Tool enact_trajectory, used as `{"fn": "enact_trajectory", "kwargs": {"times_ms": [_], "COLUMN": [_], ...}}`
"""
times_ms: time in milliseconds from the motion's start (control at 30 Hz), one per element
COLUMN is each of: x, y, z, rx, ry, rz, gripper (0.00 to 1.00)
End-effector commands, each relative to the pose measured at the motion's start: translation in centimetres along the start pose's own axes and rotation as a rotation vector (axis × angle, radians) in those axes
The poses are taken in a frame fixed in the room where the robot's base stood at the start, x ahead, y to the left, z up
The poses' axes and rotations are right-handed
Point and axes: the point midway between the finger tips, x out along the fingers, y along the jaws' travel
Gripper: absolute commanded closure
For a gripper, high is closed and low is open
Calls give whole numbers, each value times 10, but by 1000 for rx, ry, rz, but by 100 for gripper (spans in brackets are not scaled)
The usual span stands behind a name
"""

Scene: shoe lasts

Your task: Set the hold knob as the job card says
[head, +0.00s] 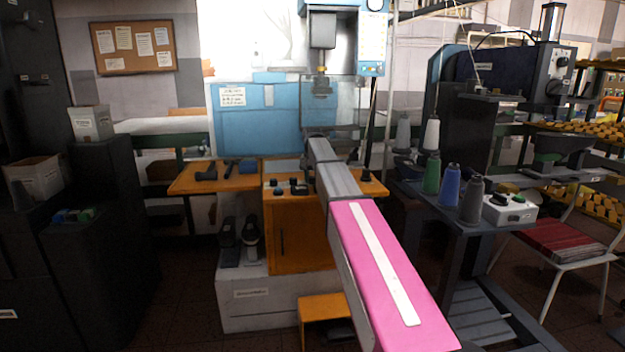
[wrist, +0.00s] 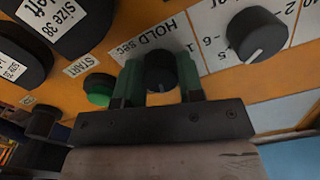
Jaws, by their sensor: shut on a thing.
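The hold knob (wrist: 159,68) is a round black knob on the orange panel, beside a white label reading "HOLD sec" (wrist: 150,38). My gripper (wrist: 160,82) has its green fingers on either side of this knob, shut on it. In the head view my arm hides the gripper and the knob. A white sheet with small print (head: 232,96) is on the blue machine panel; its text is too small to read, so I cannot tell whether it is the job card.
A second black knob (wrist: 257,34) with a numbered scale is to the right. A green button (wrist: 98,88) by a "START" label is close to the left finger. Black lasts, one labelled "Size 38" (wrist: 58,22), stand at upper left. The orange bench (head: 215,178) holds dark tools.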

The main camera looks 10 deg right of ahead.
Motion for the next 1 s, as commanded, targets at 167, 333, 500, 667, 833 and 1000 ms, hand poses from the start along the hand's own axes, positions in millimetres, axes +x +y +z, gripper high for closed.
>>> {"fn": "enact_trajectory", "kwargs": {"times_ms": [167,333,500,667,833,1000], "x": [0,0,-1,-1,-1,-1], "y": [0,0,0,0,0,0], "z": [0,0,0,0,0,0], "rx": [150,276,371,428,458,466], "ry": [0,0,0,0,0,0], "rz": [0,0,0,0,0,0], "gripper": [89,89,89,89,89,89]}}
